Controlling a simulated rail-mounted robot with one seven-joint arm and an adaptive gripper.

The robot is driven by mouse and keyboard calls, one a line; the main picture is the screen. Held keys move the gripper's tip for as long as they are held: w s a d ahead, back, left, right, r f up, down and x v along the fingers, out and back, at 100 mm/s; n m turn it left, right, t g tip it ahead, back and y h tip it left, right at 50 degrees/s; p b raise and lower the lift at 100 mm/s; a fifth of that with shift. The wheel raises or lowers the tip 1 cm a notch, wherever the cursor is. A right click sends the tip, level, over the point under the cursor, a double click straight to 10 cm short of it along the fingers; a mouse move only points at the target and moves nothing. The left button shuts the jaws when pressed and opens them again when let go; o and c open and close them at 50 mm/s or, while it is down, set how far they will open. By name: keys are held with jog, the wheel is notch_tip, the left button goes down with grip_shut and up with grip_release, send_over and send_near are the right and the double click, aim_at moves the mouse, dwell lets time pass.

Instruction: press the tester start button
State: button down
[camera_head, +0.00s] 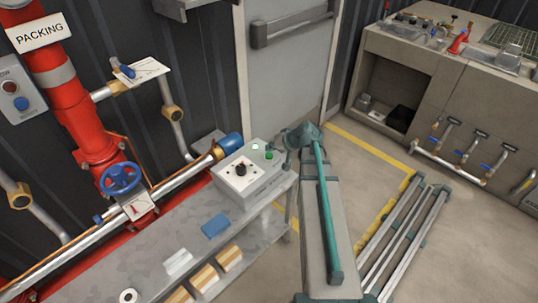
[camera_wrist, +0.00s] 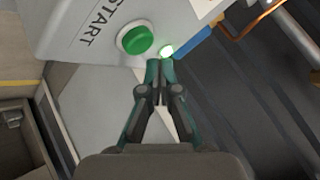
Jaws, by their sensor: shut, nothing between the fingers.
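The tester is a pale grey box (camera_head: 248,180) on a metal bench, with a white panel and a black knob on its top. Its green start button (camera_head: 269,155) shows at its right side, and a lit green lamp (camera_head: 255,146) is near it. In the wrist view the green button (camera_wrist: 137,39) sits beside the word START, with the glowing lamp (camera_wrist: 167,51) to its right. My gripper (camera_wrist: 160,66) is shut and empty, its tips close below and right of the button. I cannot tell whether they touch the box. In the head view my gripper shows small beside the box's right end.
The bench (camera_head: 150,232) carries a blue item (camera_head: 215,226) and a white item (camera_head: 178,263). Red piping with a blue handwheel (camera_head: 120,178) stands at left. A grey door (camera_head: 285,75) is behind the tester.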

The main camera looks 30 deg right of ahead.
aim_at(271, 155)
jog(key=shift+r+p, duration=1.05)
jog(key=shift+r, duration=1.3)
